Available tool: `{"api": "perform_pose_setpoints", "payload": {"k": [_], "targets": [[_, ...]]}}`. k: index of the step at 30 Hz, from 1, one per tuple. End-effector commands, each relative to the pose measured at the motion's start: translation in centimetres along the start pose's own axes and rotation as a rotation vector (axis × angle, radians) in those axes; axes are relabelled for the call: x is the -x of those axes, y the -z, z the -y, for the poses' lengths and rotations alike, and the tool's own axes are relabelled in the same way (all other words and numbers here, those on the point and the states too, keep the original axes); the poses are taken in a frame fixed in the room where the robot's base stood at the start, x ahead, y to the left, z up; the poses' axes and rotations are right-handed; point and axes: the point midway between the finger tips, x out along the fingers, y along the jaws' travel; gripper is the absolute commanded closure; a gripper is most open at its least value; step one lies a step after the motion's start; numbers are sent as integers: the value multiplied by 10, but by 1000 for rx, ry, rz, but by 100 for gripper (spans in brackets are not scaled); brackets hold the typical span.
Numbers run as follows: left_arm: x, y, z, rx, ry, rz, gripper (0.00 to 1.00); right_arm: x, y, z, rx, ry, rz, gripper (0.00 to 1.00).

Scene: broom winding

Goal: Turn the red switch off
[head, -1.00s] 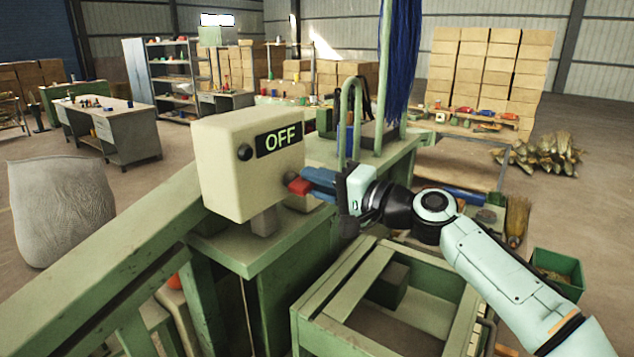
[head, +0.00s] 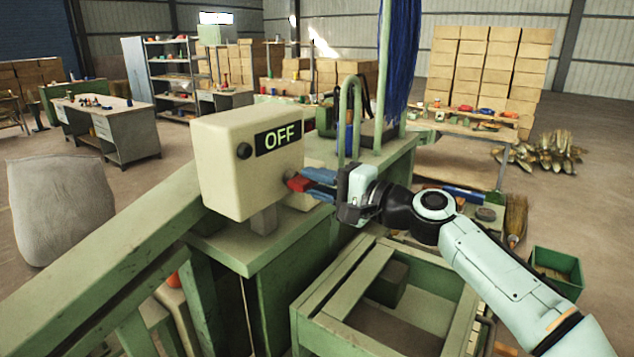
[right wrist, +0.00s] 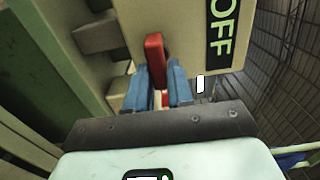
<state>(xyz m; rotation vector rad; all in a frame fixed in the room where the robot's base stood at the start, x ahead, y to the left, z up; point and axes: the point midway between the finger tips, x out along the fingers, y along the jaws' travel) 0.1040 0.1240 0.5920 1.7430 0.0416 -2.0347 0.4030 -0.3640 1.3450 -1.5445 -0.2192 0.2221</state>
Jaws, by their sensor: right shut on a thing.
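The red switch (head: 297,184) is a small red lever on the right side of a cream box (head: 225,170). The box carries a dark label (head: 279,138) that reads OFF in pale green letters. My right gripper (head: 312,187) reaches in from the right, and its blue fingers are shut on the red switch. In the right wrist view the red lever (right wrist: 154,60) stands between the two blue fingers (right wrist: 159,88), its upper end showing beyond them. The left gripper is not in view.
The box stands on a green machine frame (head: 240,245) with a sloping beam at left. A green tube loop (head: 349,110) and hanging blue strands (head: 401,60) are close behind my right gripper. An open green wooden frame (head: 340,335) lies below the arm.

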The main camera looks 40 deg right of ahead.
Motion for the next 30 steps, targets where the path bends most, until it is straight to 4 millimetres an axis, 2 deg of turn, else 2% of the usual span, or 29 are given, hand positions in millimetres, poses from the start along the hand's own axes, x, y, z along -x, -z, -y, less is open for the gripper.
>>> {"api": "perform_pose_setpoints", "payload": {"k": [1, 2, 3, 10, 14, 17, 24, 30], "targets": [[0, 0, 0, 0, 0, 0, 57, 0, -1, 0, -3, 0, 2, 68], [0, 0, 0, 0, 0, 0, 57, 0, -1, 0, -3, 0, 2, 59], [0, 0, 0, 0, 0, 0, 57, 0, -1, 0, -3, 0, 2, 57], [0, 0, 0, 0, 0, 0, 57, 0, 0, 0, -1, 0, 1, 57], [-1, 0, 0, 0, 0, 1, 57, 7, 1, 0, -1, 1, -1, 57], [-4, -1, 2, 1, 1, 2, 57, 22, 1, -1, -2, 1, -2, 57], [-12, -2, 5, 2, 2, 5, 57, 76, 1, -1, 0, 3, -4, 57], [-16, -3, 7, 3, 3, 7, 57, 114, 0, 0, 0, 1, -1, 57]]}}
